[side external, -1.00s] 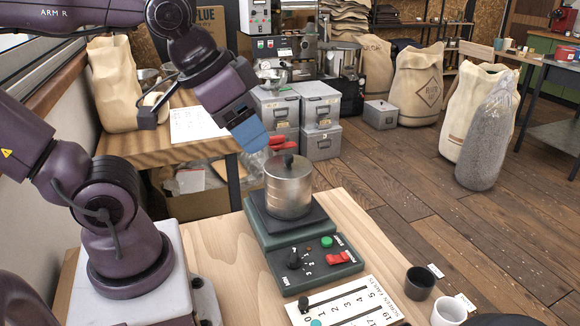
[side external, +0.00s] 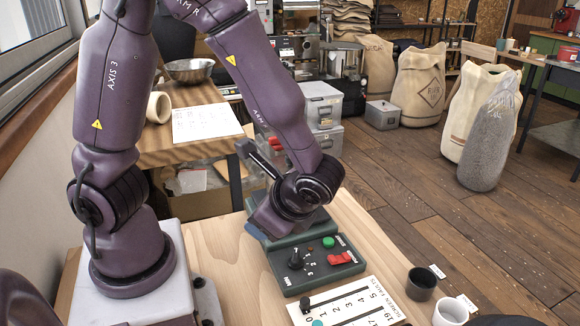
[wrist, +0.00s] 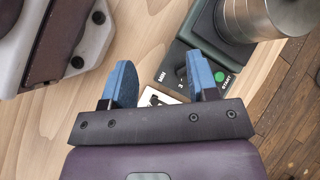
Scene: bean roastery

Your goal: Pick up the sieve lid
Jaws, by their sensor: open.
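In the side view my wrist covers the metal sieve and its lid, so the lid is hidden there. In the wrist view the round metal sieve stack (wrist: 262,17) is cut off at the top right corner, and I cannot make out the lid's knob. My gripper (wrist: 160,84) has two blue fingers spread apart with nothing between them. It points down over the table, to the lower left of the sieve in the wrist view, apart from it.
The sieve stands on the dark green shaker, whose control panel (side external: 312,266) has a green button, a red switch and a knob. A printed card (side external: 346,305), a dark cup (side external: 421,283) and a white mug (side external: 449,312) stand at front right. Bare wood (side external: 222,251) lies left of the shaker.

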